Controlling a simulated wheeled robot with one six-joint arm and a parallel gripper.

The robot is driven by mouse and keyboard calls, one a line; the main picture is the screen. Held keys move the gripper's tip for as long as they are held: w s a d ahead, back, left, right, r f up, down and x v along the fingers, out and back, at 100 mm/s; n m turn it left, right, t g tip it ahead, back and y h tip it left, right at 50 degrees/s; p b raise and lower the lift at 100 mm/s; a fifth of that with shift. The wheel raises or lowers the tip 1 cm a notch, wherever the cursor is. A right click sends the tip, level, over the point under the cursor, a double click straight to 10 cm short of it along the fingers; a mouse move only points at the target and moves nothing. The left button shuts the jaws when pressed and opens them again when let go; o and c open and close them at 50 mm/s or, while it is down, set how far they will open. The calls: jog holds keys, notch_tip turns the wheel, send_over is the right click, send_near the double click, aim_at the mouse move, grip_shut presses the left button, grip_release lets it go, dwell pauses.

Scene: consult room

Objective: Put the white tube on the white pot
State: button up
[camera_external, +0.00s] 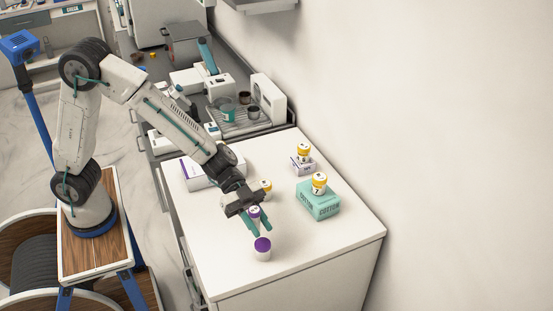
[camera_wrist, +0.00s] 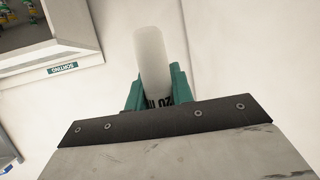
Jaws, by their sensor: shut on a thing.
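My gripper (camera_external: 254,222) is over the front part of the white counter, its teal fingers pointing down. In the wrist view the fingers (camera_wrist: 158,90) are shut on a plain white tube (camera_wrist: 153,62) with black print near its lower end. A white pot with a purple lid (camera_external: 263,250) stands upright on the counter just in front of and below the gripper. Between the fingers in the external view a small white and purple thing (camera_external: 254,212) shows, partly hidden; I cannot tell whether it is held or stands behind. A white pot with a yellow lid (camera_external: 266,186) stands behind the gripper, partly covered.
Yellow-lidded white pots stand on a teal box (camera_external: 318,205) and a small white and purple box (camera_external: 302,165) at the right. A long white box (camera_external: 200,176) lies behind the arm. The counter's (camera_external: 330,245) front right is clear. A rack (camera_external: 250,122) with cups stands behind.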

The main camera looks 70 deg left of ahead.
jog(key=shift+w+d, duration=0.5)
jog(key=shift+w, duration=0.25)
jog(key=shift+f, duration=1.8)
jog(key=shift+f, duration=0.1)
jog(key=o, duration=1)
jog(key=shift+c, duration=0.2)
